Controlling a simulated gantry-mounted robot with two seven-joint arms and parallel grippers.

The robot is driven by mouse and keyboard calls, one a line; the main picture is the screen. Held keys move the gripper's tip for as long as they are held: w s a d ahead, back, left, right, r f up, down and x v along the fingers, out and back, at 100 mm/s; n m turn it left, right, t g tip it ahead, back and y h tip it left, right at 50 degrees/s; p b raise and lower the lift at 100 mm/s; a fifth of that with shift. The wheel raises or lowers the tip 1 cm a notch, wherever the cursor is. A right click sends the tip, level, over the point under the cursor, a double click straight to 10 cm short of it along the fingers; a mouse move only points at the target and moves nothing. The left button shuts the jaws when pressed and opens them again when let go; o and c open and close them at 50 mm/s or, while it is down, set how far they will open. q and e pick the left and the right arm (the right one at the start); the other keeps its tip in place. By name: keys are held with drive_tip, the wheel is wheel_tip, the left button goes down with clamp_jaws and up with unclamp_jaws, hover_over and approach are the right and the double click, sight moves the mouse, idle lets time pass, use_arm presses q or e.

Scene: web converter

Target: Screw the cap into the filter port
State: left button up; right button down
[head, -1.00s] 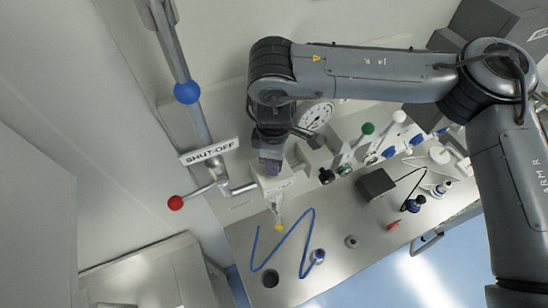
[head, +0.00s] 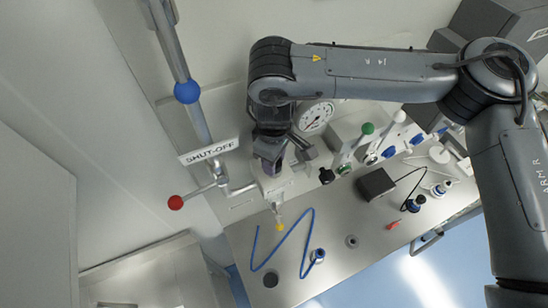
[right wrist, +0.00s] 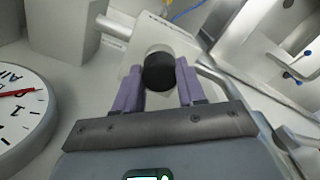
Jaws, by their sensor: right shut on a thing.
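The black round cap (right wrist: 159,73) is between the purple fingers of my right gripper (right wrist: 158,82) in the right wrist view. The fingers are shut on its sides. Directly beyond it is the pale filter housing (right wrist: 182,45), with the cap in line with its port. The cap covers the port, so how deep it sits cannot be told. In the head view my right gripper (head: 268,163) points down at the white housing (head: 275,186), and the cap is hidden there. My left gripper is in neither view.
A pressure gauge (head: 315,117) is close beside my right wrist. A pipe with a red-knobbed handle (head: 176,202) and a SHUT-OFF sign (head: 209,151) stand left. A blue hose (head: 290,245) lies on the steel bench (head: 335,270). A dark box (head: 376,184) is to the right.

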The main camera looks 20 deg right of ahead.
drive_tip(key=m, duration=0.3)
drive_tip(key=shift+m, duration=0.4)
drive_tip(key=c, duration=0.7)
unclamp_jaws()
drive_tip(key=shift+c, duration=0.2)
drive_tip(key=n, duration=0.4)
drive_tip(key=shift+n, duration=2)
